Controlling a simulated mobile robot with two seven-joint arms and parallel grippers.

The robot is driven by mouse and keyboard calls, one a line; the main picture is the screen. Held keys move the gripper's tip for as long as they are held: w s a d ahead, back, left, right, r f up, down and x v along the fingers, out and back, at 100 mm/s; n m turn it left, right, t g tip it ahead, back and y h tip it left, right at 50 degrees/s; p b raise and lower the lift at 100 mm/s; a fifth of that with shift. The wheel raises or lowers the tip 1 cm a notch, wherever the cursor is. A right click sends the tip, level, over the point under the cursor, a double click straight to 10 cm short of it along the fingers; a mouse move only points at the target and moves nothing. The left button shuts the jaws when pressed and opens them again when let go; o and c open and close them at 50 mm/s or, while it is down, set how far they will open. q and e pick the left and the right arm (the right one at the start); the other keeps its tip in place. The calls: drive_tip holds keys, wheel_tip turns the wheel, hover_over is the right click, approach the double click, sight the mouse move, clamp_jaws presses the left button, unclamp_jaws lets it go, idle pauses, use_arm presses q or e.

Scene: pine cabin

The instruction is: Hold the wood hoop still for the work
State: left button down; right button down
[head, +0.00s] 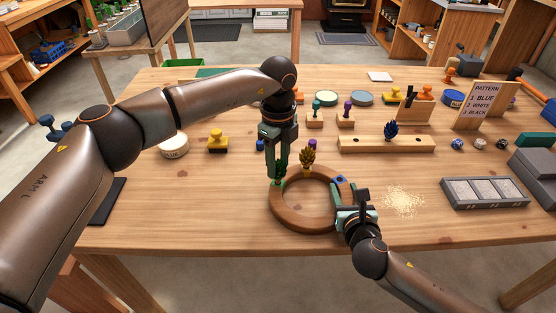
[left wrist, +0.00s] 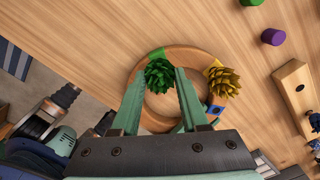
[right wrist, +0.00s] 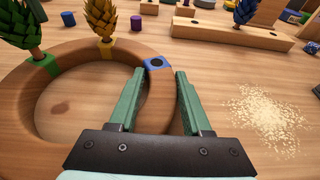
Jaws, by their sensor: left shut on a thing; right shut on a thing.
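The wood hoop (head: 303,224) lies flat on the table, with green, yellow and blue blocks on its ring. My right gripper (right wrist: 160,75) is shut on the hoop's right side, close to the blue block (right wrist: 158,63), whose dark hole is empty. A yellow cone (right wrist: 103,18) stands upright in the yellow block. My left gripper (left wrist: 165,70) is shut on a green cone (left wrist: 160,75) at the hoop's far left. In the right wrist view the green cone's stem meets the green block (right wrist: 40,68); I cannot tell how deep it sits.
A blue cone (head: 391,131) stands on a long wooden block (head: 360,146) behind the hoop. Pale sawdust (head: 403,201) lies to the right, before a grey sectioned tray (head: 485,193). A pattern sign (head: 484,101) reads blue, white, black. The table front left of the hoop is clear.

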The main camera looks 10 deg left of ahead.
use_arm(q)
drive_tip(key=shift+f, duration=0.3)
use_arm(e)
drive_tip(key=shift+s+f, duration=0.2)
drive_tip(key=shift+f, duration=0.25)
use_arm(q)
drive_tip(key=shift+c, duration=1.7)
unclamp_jaws()
drive_tip(key=shift+r, duration=0.1)
wheel_tip(320, 180, up, 12)
use_arm(e)
drive_tip(key=shift+c, duration=1.4)
unclamp_jaws()
